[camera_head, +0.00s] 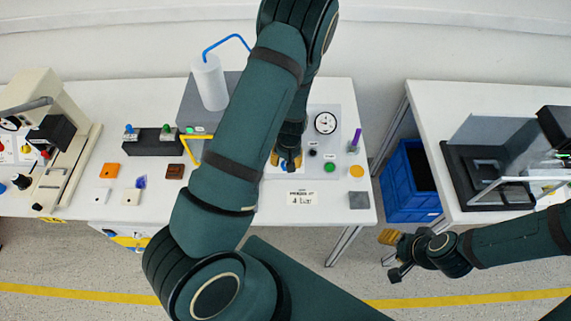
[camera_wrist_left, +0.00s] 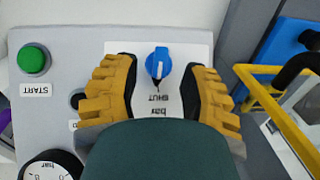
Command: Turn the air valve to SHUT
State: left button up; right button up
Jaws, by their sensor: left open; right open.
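The air valve is a blue knob (camera_wrist_left: 158,64) on a white plate of the grey panel (camera_wrist_left: 60,30), seen in the left wrist view. Upside-down lettering reading SHUT (camera_wrist_left: 163,97) is just below it in the picture. My left gripper (camera_wrist_left: 163,82) is open, with its yellow fingers on either side of the knob and gaps between. In the head view my left gripper (camera_head: 286,160) is over the panel, and my arm hides much of it. I cannot tell the knob's exact pointing. My right gripper (camera_head: 393,254) is open and empty, in front of the tables.
A green START button (camera_wrist_left: 33,60), a dark button and a pressure gauge (camera_head: 325,123) share the panel. Yellow tubing (camera_wrist_left: 270,100) runs beside it. A card (camera_head: 302,197) lies in front. A blue crate (camera_head: 402,190) stands between the tables.

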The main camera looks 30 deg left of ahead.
pick_arm(q)
jog(key=shift+a+f, duration=0.1)
jog(key=shift+f, duration=1)
jog(key=shift+s, duration=0.1)
grip_shut()
